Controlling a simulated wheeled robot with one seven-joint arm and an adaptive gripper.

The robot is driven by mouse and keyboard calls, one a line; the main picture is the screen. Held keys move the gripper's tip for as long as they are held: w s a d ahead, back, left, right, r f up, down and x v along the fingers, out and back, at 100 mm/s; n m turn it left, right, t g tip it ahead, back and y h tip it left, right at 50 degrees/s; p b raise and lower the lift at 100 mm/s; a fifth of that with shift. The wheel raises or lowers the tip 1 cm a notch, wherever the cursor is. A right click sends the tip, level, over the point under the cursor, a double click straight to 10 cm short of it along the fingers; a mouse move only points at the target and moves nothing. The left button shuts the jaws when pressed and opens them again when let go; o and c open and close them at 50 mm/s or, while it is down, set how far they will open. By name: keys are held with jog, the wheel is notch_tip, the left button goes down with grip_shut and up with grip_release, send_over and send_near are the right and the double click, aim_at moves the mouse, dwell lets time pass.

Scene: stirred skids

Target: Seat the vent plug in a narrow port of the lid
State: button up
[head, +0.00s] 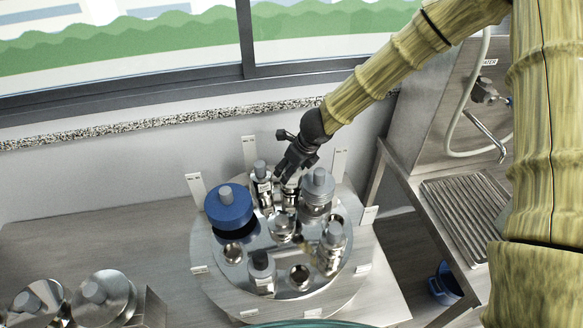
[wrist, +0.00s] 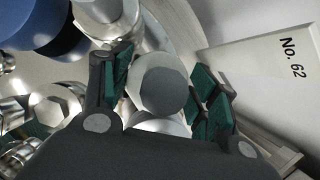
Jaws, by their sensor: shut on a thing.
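The round steel lid (head: 240,275) lies on the bench with several fittings standing on it. My gripper (head: 284,180) is over its far side, reaching down from the upper right. In the wrist view my gripper (wrist: 162,88) has its green-padded fingers closed around a grey round-topped piece (wrist: 160,84), which I take for the vent plug. The piece's lower end is hidden, so I cannot tell whether it is in a port. Open ports show at the lid's left (head: 232,252) and front (head: 300,275).
A blue cap (head: 228,208) stands left of my gripper, a tall steel fitting (head: 262,183) close beside it, and a wide one (head: 317,186) to the right. White tags ring the lid; one reads No. 62 (wrist: 265,58).

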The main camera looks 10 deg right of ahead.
jog(key=shift+f, duration=0.2)
dwell(0.5)
jog(key=o, duration=1.2)
jog(key=v, duration=1.2)
